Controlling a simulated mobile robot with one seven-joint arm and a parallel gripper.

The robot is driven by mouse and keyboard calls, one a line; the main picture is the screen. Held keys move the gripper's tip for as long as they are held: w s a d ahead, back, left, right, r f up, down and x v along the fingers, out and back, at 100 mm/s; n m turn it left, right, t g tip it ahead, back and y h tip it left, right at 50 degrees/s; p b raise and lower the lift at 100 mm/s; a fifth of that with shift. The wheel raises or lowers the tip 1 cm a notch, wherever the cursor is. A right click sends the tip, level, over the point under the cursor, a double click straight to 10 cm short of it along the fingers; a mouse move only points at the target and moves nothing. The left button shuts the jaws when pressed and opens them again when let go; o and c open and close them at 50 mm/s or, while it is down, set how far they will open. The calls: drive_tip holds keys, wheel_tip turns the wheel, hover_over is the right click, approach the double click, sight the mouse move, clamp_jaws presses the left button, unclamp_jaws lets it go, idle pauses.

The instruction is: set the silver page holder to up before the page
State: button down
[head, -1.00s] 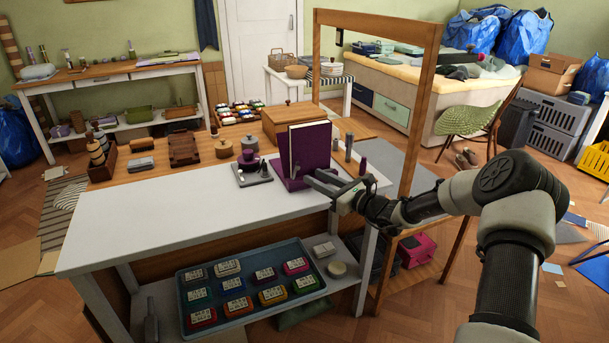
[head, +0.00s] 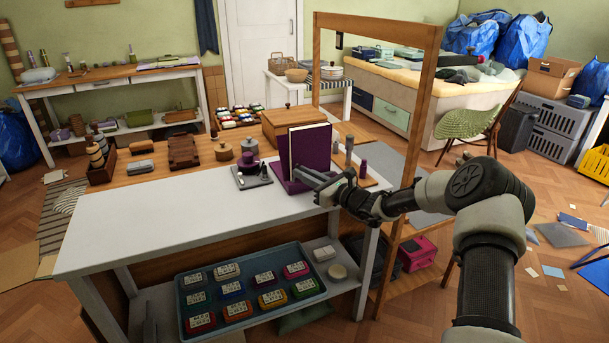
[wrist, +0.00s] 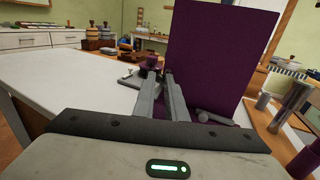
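The purple stand (head: 314,148) is upright on the right end of the white table, with a pale-edged page or book (head: 290,152) against it. In the wrist view, its purple panel (wrist: 222,55) fills the upper right. A short grey rod (wrist: 214,118) lies low in front of the panel; it may be a silver page holder lying down. My gripper (head: 304,172) is at the stand's lower front. In the wrist view, its two fingers (wrist: 160,78) are close together, with a narrow gap, beside the panel's left edge. Whether a holder is between the tips is hidden.
Grey and purple cylinders (head: 349,150) stand right of the purple stand. A wooden frame post (head: 416,125) rises close to my arm. The white tabletop (head: 160,215) is clear at left.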

drive_tip(key=shift+s+a+r+n, duration=0.1)
drive_tip(key=shift+a+r+n, duration=0.15)
drive_tip(key=shift+n, duration=0.35)
drive_tip(key=shift+s+a+f+n+g+h, duration=0.15)
drive_tip(key=shift+a+n+g+h, duration=0.3)
drive_tip(key=shift+n, duration=0.45)
drive_tip(key=c, duration=1.8)
unclamp_jaws()
drive_tip(key=shift+d, duration=0.1)
drive_tip(key=p+v, duration=0.2)
drive_tip(key=v, duration=1.5)
drive_tip(key=shift+s, duration=0.2)
